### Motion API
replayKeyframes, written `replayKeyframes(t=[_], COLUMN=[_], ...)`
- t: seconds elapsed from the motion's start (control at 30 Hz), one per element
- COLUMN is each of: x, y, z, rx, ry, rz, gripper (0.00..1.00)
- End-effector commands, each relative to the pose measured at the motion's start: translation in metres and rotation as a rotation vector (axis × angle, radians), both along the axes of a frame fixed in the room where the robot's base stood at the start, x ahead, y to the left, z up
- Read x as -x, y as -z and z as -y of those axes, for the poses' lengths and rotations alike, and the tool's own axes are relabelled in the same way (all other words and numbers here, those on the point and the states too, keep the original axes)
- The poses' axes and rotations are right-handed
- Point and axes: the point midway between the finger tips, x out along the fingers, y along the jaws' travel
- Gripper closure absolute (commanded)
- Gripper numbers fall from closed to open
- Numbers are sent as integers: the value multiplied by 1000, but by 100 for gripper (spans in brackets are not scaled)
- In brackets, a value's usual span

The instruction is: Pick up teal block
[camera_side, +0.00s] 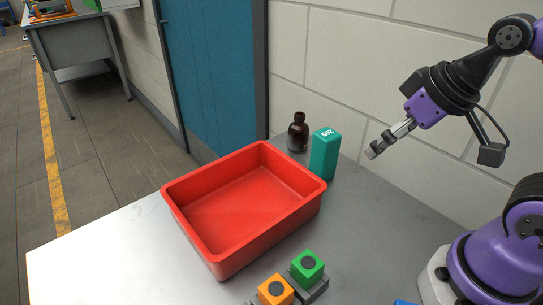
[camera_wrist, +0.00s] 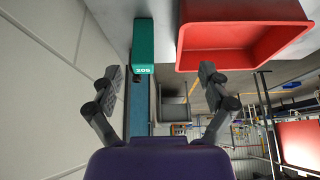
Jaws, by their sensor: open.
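The teal block (camera_side: 325,156) is a tall upright box with a white number near its top. It stands on the grey table between the brown bottle and my gripper. In the wrist view the teal block (camera_wrist: 143,42) shows at the top, left of centre, ahead of the fingers. My gripper (camera_side: 376,149) is to the right of the block, apart from it, at about the height of its upper part in the side view. In the wrist view my gripper's fingers (camera_wrist: 160,73) are spread wide with nothing between them.
A red bin (camera_side: 205,245), empty, stands left of the block and close to it. A dark brown bottle (camera_side: 298,133) stands behind the block. A green block (camera_side: 307,266) and an orange block (camera_side: 276,291) sit at the front. The table right of the teal block is clear.

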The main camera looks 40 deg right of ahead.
Motion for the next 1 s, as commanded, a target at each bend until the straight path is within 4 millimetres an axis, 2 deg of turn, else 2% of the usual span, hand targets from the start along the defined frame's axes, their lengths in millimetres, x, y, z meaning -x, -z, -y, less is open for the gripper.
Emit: replayKeyframes(t=[0.17,0.27,0.47,0.6,0.7,0.77,1.0], x=[-1,-9,-62,-98,-114,-119,-134], y=[0,-3,-5,2,8,13,48], z=[0,2,15,26,32,34,36], rx=[0,0,-1,-3,-4,-5,-4], ry=[0,9,51,77,88,92,93], rz=[-1,-11,-59,-86,-96,-101,-104], gripper=[10,10,10,10,10,10,10])
